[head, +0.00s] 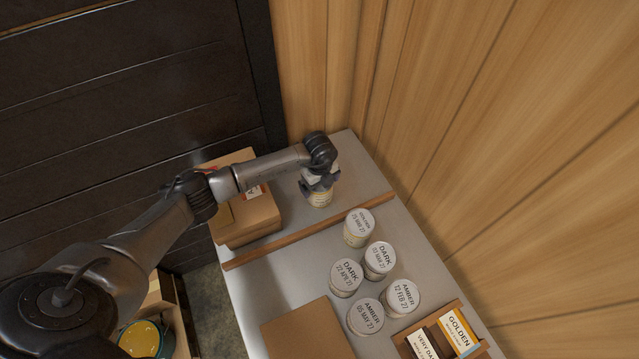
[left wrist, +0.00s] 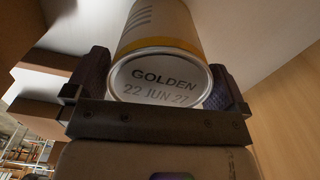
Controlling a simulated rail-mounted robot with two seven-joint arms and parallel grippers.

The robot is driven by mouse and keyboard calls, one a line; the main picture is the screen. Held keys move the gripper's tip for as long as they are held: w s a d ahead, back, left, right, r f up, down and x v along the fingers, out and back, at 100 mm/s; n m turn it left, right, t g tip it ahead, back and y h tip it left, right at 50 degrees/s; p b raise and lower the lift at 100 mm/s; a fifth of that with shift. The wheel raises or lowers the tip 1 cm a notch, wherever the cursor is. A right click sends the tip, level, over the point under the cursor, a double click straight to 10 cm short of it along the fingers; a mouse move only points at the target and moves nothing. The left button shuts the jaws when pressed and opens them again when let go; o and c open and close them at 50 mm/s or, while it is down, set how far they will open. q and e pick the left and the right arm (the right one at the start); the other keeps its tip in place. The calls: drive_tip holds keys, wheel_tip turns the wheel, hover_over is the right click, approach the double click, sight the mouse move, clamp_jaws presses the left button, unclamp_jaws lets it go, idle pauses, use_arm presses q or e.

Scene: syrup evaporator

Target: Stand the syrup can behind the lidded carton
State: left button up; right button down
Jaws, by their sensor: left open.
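The syrup can (head: 320,200) has a pale body with a yellow band and stands at the far end of the table, right of the lidded carton in the head view. In the left wrist view the can (left wrist: 160,82) shows a lid marked "GOLDEN 22 JUN 27". My left gripper (head: 319,184) is over the can's top, open, with one finger on each side of the can. Whether the fingers touch it I cannot tell. The brown lidded carton (head: 250,220) stands on the left table edge, partly hidden by my left arm. My right gripper is not in view.
A wooden strip (head: 310,232) crosses the table on the near side of the can. Several other cans, such as one marked "DARK" (head: 346,277), stand nearer. A brown box (head: 306,332) and a wooden tray of cards (head: 484,348) are at the front. A plank wall (head: 480,130) borders the right.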

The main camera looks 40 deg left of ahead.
use_arm(q)
wheel_tip(320, 180, up, 11)
drive_tip(key=shift+r+p, duration=0.15)
drive_tip(key=shift+p, duration=0.15)
